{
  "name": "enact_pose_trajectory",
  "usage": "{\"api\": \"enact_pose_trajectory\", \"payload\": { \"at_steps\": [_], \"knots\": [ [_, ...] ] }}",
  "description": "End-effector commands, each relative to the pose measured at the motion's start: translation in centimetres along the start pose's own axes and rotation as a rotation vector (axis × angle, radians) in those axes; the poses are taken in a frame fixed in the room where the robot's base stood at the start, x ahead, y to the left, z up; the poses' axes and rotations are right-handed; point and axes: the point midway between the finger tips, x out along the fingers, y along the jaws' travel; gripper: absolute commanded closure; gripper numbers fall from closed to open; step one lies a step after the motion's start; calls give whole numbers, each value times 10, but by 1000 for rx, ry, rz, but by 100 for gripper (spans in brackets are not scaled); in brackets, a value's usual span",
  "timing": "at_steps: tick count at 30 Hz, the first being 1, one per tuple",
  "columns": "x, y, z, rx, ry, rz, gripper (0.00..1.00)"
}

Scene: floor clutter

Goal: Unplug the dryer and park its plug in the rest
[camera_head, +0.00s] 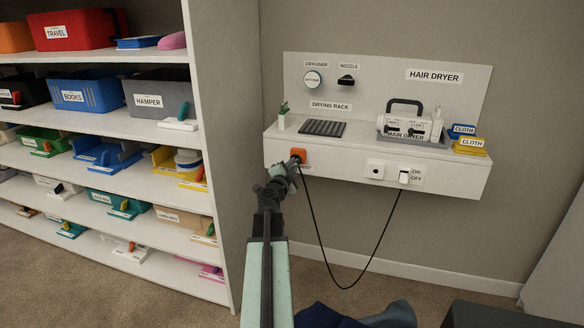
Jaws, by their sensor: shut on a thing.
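The hair dryer (409,123) is a white and grey unit with a dark handle on the wall shelf. My gripper (295,164) is at the shelf's left front face, shut on the plug, which is mostly hidden by the jaws. The orange rest (301,153) is right at my fingertips, partly covered. I cannot tell whether the plug is seated in it. A black cord (342,287) hangs in a loop from my gripper to the shelf front near the switch. The white socket (375,171) shows a dark centre and no plug. The ON/OFF switch (404,177) is right of it.
A tall shelving unit (222,180) with labelled bins stands close on the left.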

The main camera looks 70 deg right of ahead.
Motion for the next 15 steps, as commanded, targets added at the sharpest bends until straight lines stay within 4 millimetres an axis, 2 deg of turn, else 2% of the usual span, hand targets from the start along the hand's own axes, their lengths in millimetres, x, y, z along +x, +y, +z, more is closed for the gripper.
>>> {"api": "enact_pose_trajectory", "payload": {
  "at_steps": [15],
  "knots": [
    [14,0,0,0,0,0,100]
  ]
}}
